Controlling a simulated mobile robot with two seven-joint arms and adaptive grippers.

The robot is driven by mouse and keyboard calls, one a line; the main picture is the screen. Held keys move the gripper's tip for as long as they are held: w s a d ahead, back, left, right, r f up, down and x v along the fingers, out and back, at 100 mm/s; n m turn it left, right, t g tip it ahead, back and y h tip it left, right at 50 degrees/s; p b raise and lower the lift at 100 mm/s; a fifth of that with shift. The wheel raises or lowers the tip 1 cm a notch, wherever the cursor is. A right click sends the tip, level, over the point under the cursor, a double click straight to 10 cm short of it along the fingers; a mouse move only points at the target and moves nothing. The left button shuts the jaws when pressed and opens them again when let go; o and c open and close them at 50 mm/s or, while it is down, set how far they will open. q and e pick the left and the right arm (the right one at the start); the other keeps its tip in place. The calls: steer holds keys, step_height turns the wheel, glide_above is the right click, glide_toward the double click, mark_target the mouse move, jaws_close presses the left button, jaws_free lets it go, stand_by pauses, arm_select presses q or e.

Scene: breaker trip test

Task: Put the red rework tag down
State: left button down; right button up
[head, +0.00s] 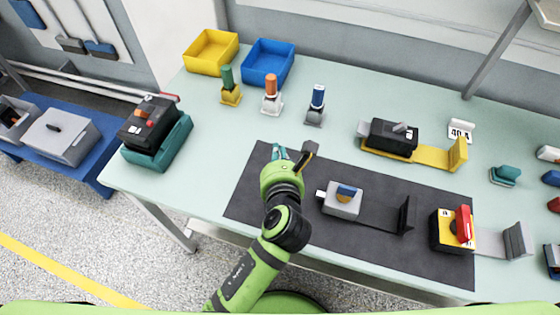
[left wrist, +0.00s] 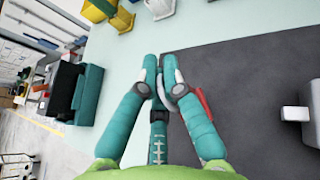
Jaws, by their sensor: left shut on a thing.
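My left gripper (head: 278,152) is over the left part of the dark mat (head: 245,205), near its back edge. In the left wrist view, its teal fingers (left wrist: 160,72) are close together, shut on a thin pale piece. A strip of red, the red rework tag (left wrist: 204,102), shows just beside the right-hand finger, and most of it is hidden behind that finger. I cannot tell whether the tag touches the mat. In the head view I cannot make the tag out. My right gripper is in neither view.
A grey device with a blue-and-yellow top (head: 343,199) stands on the mat to the right. Yellow (head: 211,52) and blue (head: 267,62) bins and several stamp-like pieces stand behind. A black-and-teal unit (head: 157,133) is at the left edge. The pale table left of the mat is clear.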

arm_select(q)
step_height(320, 180, down, 3)
steer(key=shift+r, duration=0.1)
steer(key=shift+f, duration=0.35)
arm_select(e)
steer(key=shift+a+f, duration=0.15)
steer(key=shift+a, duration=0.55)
arm_select(q)
steer(key=c, duration=1.4)
jaws_free()
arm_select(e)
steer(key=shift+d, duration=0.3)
arm_select(q)
steer(key=shift+s, duration=0.1)
steer(key=b+v, duration=0.1)
steer(key=v, duration=1.1)
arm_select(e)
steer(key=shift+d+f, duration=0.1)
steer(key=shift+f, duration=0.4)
